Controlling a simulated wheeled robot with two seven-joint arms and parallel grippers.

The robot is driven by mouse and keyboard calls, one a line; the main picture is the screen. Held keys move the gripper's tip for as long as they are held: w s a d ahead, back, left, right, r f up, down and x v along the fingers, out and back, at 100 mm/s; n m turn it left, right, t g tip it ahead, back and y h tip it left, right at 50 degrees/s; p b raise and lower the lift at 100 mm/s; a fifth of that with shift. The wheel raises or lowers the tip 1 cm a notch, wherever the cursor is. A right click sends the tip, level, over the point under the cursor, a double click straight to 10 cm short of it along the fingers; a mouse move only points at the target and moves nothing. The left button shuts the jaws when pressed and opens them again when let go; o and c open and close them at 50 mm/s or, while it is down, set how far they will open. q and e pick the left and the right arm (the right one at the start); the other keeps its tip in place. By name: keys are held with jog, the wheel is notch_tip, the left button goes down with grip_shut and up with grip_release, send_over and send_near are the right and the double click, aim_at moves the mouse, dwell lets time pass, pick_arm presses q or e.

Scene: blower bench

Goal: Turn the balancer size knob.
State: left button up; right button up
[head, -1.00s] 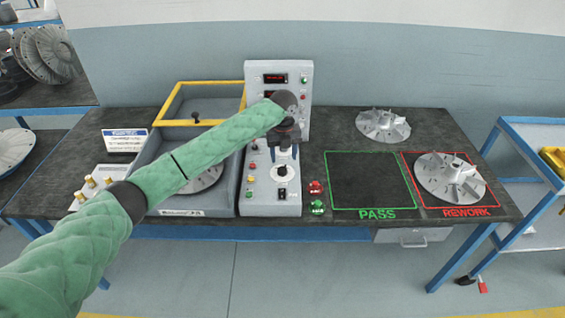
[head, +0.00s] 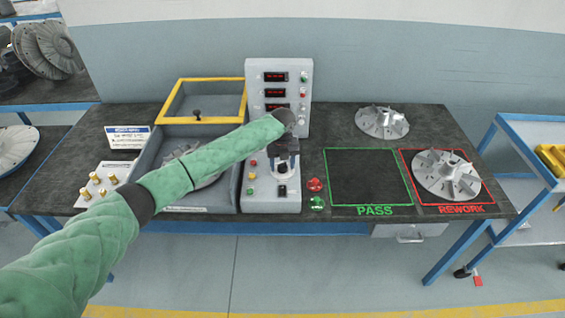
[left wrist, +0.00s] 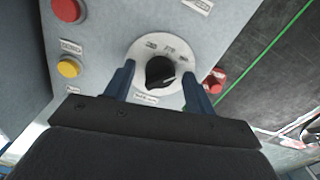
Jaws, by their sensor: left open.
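The balancer size knob (left wrist: 160,72) is a black pointer knob on a round white dial on the grey control panel, in the left wrist view. My left gripper (left wrist: 158,70) is open, its two blue fingers on either side of the knob. I cannot tell whether the fingers touch it. In the head view my left gripper (head: 284,165) is over the dial and hides most of it. My right gripper is not in view.
The yellow-framed balancer cover (head: 245,100) stands open at left. One impeller (head: 447,176) lies on the REWORK square; the PASS square (head: 366,178) is empty.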

pick_arm(q)
jog(key=c, duration=1)
